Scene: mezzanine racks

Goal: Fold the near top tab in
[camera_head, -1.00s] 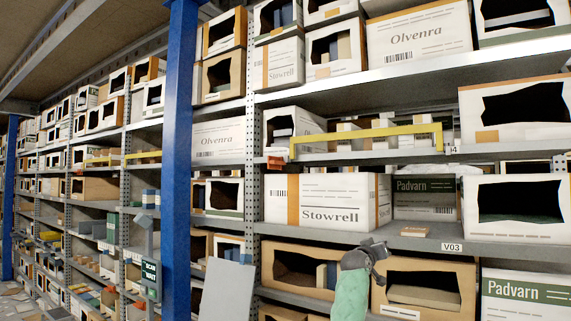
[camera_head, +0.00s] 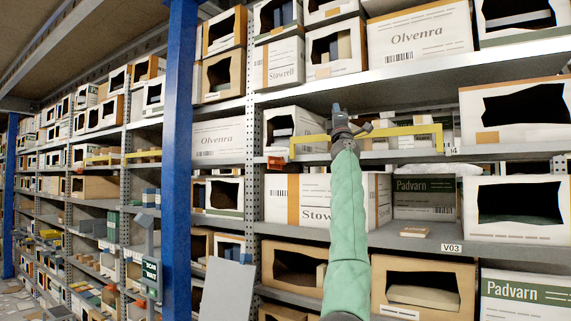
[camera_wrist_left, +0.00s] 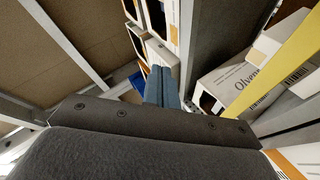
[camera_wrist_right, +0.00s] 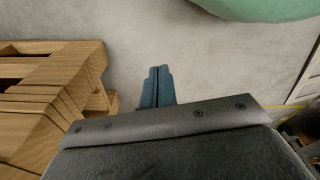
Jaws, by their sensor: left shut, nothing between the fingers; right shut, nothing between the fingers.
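A white Stowrell carton (camera_head: 285,200) with an orange strip stands on the middle shelf. My left arm crosses in front of it and hides part of its lettering. I cannot make out a raised tab on its top in any view. My left gripper (camera_head: 337,108) is raised in front of the shelf bay above that carton, pointing up, near the yellow bar. In the left wrist view its two fingers (camera_wrist_left: 163,86) are together and empty. In the right wrist view my right gripper (camera_wrist_right: 156,87) is shut and empty above a grey floor, away from the cartons.
A yellow bar (camera_head: 400,131) runs along the shelf above the carton, close to my left gripper. A blue post (camera_head: 180,150) stands to the left. A wooden pallet (camera_wrist_right: 50,85) lies near my right gripper.

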